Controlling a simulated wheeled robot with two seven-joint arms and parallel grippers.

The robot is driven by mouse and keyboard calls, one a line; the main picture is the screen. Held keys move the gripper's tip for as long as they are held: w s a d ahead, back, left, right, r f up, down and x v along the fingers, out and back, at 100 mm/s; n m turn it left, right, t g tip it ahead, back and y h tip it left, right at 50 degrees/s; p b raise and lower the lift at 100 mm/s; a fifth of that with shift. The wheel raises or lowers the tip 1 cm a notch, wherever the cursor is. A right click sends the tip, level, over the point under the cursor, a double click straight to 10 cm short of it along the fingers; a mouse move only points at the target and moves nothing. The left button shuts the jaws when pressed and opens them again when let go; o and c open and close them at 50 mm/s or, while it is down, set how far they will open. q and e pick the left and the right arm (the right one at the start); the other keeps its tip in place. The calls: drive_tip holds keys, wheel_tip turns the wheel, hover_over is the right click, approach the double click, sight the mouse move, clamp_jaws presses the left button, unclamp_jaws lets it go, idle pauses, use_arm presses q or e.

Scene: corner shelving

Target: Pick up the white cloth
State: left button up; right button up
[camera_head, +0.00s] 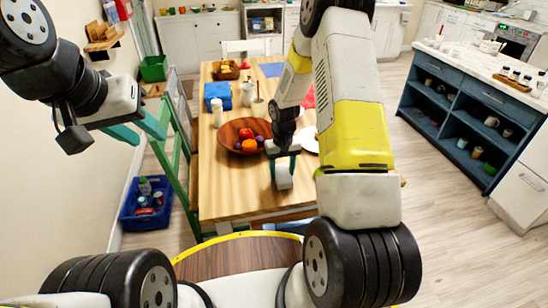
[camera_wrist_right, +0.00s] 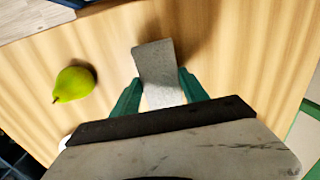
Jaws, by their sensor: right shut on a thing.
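The white cloth (camera_head: 284,179) is a small, pale grey-white folded piece in the head view, over the near right part of the wooden table. My right gripper (camera_head: 284,160) is shut on it from above. In the right wrist view the cloth (camera_wrist_right: 156,68) sits between the green fingers of my right gripper (camera_wrist_right: 160,92) and sticks out past their tips. I cannot tell whether it still touches the table. My left gripper (camera_head: 139,128) is open and empty at the left, with its teal fingers apart, away from the table.
A brown bowl of fruit (camera_head: 227,144) stands just left of my right gripper. A green pear (camera_wrist_right: 73,84) lies on the table in the wrist view. A white bottle (camera_head: 217,113) and blue item (camera_head: 217,92) stand farther back.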

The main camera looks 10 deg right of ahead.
drive_tip(key=shift+s+r, duration=0.2)
drive_tip(key=shift+r, duration=0.4)
drive_tip(key=shift+s+r, duration=0.15)
drive_tip(key=shift+r, duration=0.4)
drive_tip(key=s+a+r, duration=0.1)
drive_tip(key=s, duration=1.4)
drive_tip(key=shift+s+a, duration=0.15)
drive_tip(key=shift+a, duration=0.2)
drive_tip(key=shift+r, duration=0.1)
